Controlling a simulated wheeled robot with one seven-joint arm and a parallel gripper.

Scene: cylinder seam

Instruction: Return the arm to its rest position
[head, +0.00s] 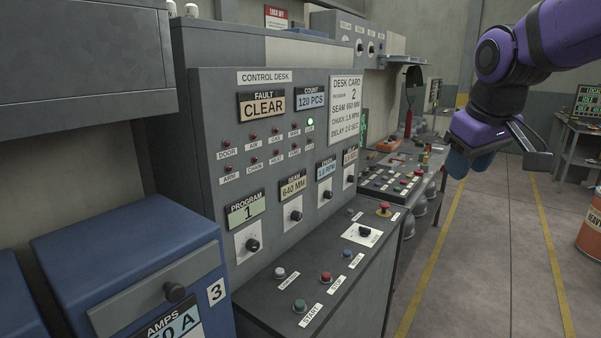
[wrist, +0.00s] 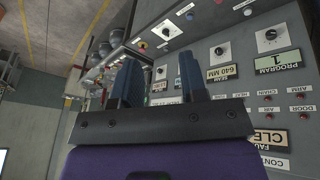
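My purple arm reaches in from the upper right of the head view, and my gripper (head: 469,163) hangs in the air to the right of the control desk (head: 225,105). The blue fingers point downward there. In the wrist view my gripper (wrist: 158,75) shows two blue fingers standing apart with nothing between them. The control desk panel shows behind the fingers in that view, its labels tilted and upside down. The gripper appears clear of the desk, touching nothing visible.
A blue cabinet (head: 130,260) stands at the left. An orange drum (head: 591,228) stands at the right edge. The floor (head: 480,260) between yellow lines is clear.

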